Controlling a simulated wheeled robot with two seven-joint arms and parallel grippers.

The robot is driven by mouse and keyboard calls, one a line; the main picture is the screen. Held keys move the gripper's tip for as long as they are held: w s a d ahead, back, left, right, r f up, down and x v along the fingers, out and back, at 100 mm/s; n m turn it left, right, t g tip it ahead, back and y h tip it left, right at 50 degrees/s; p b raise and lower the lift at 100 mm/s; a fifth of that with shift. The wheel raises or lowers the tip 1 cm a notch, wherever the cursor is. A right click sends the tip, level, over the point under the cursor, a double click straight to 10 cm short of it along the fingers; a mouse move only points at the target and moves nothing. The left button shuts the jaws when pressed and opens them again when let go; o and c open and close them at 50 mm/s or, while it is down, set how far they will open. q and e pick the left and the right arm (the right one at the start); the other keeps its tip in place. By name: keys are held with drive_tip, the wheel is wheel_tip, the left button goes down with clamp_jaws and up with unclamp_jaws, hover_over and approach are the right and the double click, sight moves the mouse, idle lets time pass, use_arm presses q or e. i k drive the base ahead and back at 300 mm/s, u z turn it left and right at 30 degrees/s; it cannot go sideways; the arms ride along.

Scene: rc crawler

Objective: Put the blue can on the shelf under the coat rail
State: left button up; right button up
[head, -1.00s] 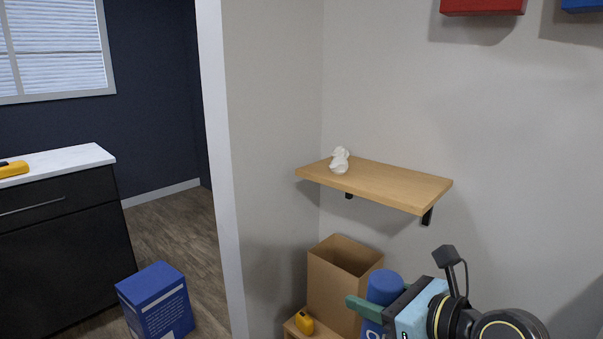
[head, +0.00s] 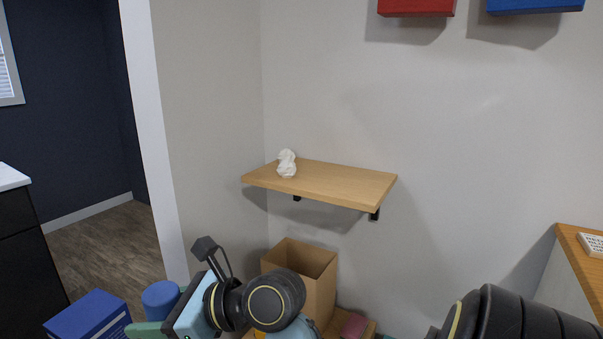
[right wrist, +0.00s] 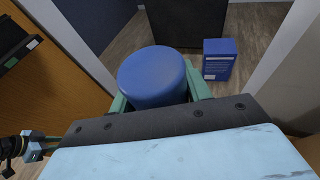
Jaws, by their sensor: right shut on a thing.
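The blue can (head: 160,296) is in the jaws of my right gripper (head: 150,326), at the lower left of the head view. Its round blue top (right wrist: 152,75) fills the middle of the right wrist view, between the green fingers. The wooden wall shelf (head: 335,183) is above and to the right of the can in the head view. A white figurine (head: 287,163) stands at its left end, and the rest of its top is bare. No coat rail is recognisable. My left gripper (right wrist: 38,142) shows small at the left edge of the right wrist view; its jaws are unclear.
An open cardboard box (head: 318,268) stands below the shelf. A blue box (head: 88,314) is at the lower left. A red block (head: 416,7) and a blue block (head: 535,5) are on the wall above. A wooden-topped unit (head: 575,250) is at right.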

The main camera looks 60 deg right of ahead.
sight(357, 188)
drive_tip(key=i, duration=0.75)
drive_tip(key=z, duration=1.9)
